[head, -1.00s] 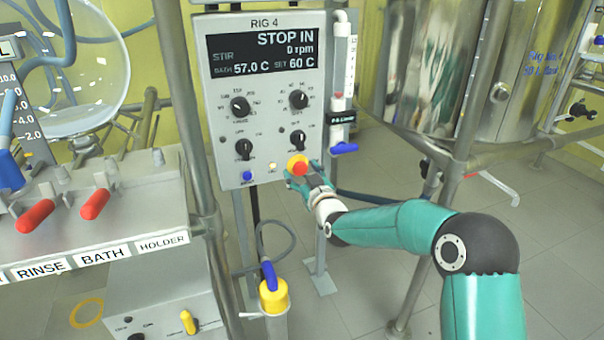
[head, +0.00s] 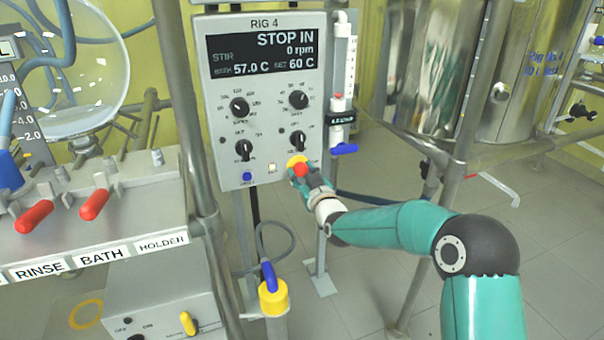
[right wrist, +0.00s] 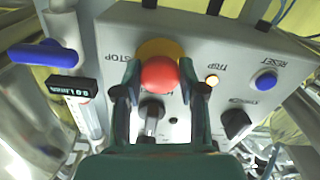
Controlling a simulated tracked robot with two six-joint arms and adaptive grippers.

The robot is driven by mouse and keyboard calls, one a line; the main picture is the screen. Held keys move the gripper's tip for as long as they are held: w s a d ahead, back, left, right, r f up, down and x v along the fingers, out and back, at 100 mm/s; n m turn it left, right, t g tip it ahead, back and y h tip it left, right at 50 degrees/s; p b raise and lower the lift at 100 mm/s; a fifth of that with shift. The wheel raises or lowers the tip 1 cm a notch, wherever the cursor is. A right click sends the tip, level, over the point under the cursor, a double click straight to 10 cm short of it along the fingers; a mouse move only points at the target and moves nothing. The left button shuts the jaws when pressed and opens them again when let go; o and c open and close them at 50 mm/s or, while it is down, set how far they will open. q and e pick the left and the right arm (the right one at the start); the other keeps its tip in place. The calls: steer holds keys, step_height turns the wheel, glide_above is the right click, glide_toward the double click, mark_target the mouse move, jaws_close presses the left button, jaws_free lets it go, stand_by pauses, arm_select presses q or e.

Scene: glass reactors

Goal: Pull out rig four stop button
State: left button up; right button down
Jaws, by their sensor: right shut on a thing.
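The rig four panel (head: 270,120) is a grey box labelled RIG 4, and its screen (head: 265,53) reads STOP IN, 0 rpm, 57.0 C and set 60 C. The stop button (head: 299,168) is a red knob on a yellow base at the panel's lower right. It also shows in the right wrist view (right wrist: 159,75), with STOP printed beside it. My right gripper (head: 305,176) is at the button. In the right wrist view its two fingers (right wrist: 160,85) are shut on the red knob, one on each side. My left gripper is not in view.
A blue reset button (right wrist: 266,81) and a lit trip lamp (right wrist: 212,80) sit near the stop button. A blue-handled valve (head: 344,148) hangs at the panel's right. Metal posts and a rack with red handles (head: 94,204) stand left.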

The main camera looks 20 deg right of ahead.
steer(key=shift+s+f+b, duration=0.2)
steer(key=shift+s+b, duration=0.25)
steer(key=shift+b, duration=0.05)
steer(key=c, duration=0.6)
jaws_free()
steer(key=shift+r, duration=0.15)
steer(key=shift+c, duration=0.2)
steer(key=shift+s, duration=0.1)
steer(key=s, duration=1.2)
steer(key=shift+d, duration=0.2)
